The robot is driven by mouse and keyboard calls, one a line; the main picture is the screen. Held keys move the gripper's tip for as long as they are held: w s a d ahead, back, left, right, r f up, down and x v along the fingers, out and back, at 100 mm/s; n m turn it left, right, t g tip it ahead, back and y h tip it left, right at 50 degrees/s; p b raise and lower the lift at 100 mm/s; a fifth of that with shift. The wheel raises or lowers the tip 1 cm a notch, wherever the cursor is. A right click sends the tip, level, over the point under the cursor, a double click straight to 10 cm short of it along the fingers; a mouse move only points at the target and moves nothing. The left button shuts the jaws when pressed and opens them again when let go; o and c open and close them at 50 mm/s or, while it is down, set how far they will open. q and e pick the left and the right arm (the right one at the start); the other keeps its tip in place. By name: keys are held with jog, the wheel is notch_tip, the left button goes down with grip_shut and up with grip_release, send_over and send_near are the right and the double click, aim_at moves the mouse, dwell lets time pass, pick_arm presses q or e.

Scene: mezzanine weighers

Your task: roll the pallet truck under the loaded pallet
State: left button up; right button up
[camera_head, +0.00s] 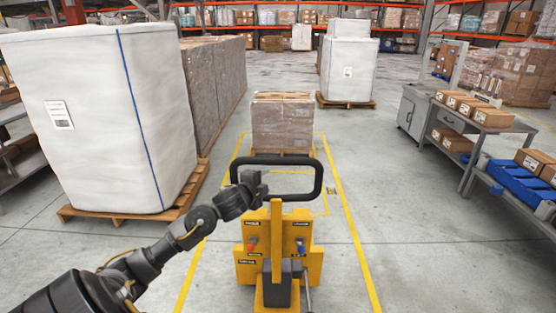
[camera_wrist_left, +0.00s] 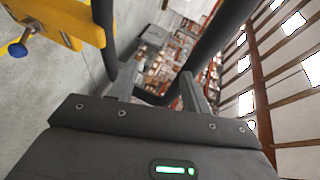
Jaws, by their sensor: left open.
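The yellow pallet truck (camera_head: 278,250) stands upright at the bottom centre of the head view, with its black loop handle (camera_head: 318,180) towards me. Beyond it the loaded pallet (camera_head: 283,152) carries a wrapped brown load (camera_head: 283,122). The truck's forks are hidden behind its body, so I cannot tell the gap to the pallet. My left gripper (camera_head: 253,185) is at the left part of the handle. In the left wrist view its fingers (camera_wrist_left: 158,90) are apart, with the black handle (camera_wrist_left: 103,25) close by; I cannot tell whether the bar lies between them. My right gripper is out of view.
Yellow floor lines (camera_head: 345,215) flank the truck and pallet. A tall white wrapped load (camera_head: 90,110) on a wooden pallet stands close on the left, with brown wrapped loads (camera_head: 215,85) behind. Benches with boxes (camera_head: 480,120) stand on the right. Open floor lies between the right line and benches.

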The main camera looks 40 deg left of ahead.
aim_at(278, 160)
pick_arm(q)
notch_tip(278, 160, up, 5)
jog(key=d+m+t, duration=0.1)
jog(key=p+x, duration=0.3)
jog(key=x, duration=0.6)
jog(key=shift+w+a+r, duration=0.1)
jog(key=shift+w+a, duration=0.1)
jog(key=shift+a, duration=0.05)
jog(key=shift+w+a, duration=0.1)
jog(key=shift+w, duration=0.3)
grip_shut()
